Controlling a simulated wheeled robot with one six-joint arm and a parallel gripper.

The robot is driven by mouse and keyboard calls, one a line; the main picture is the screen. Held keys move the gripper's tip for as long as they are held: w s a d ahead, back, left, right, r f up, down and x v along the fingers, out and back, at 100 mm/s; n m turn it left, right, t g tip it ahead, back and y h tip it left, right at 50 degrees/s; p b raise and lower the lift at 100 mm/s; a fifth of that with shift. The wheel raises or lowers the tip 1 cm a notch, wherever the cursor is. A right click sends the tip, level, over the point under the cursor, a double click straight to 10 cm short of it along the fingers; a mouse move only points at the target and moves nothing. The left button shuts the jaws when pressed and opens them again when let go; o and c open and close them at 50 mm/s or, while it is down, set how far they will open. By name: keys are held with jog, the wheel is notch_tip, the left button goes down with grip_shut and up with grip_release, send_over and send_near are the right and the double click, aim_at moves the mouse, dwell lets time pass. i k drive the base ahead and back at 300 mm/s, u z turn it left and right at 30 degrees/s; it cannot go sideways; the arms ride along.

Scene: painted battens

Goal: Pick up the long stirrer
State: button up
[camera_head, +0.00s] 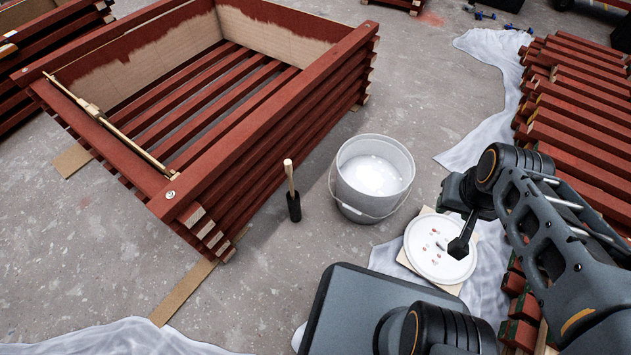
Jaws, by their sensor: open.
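A long, thin, pale wooden stick (134,146), which looks like the long stirrer, lies along the top of the left side of a red batten frame (262,103). It has a wider part near its far end. A shorter upright tool with a pale handle and black lower end (292,192) stands on the floor between the frame and a white bucket (350,192).
The bucket holds white liquid. The lid, with small reddish bits on it, rests on a pale board. Stacked red battens (577,115) lie at the right, and white sheeting (487,75) covers floor beside them. Bare concrete (95,260) is clear at the left front.

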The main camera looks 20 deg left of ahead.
aim_at(288, 163)
jog(key=z, duration=1.85)
jog(key=k, duration=1.35)
jog(key=u, duration=2.4)
jog(key=i, duration=0.5)
jog(key=u, duration=0.05)
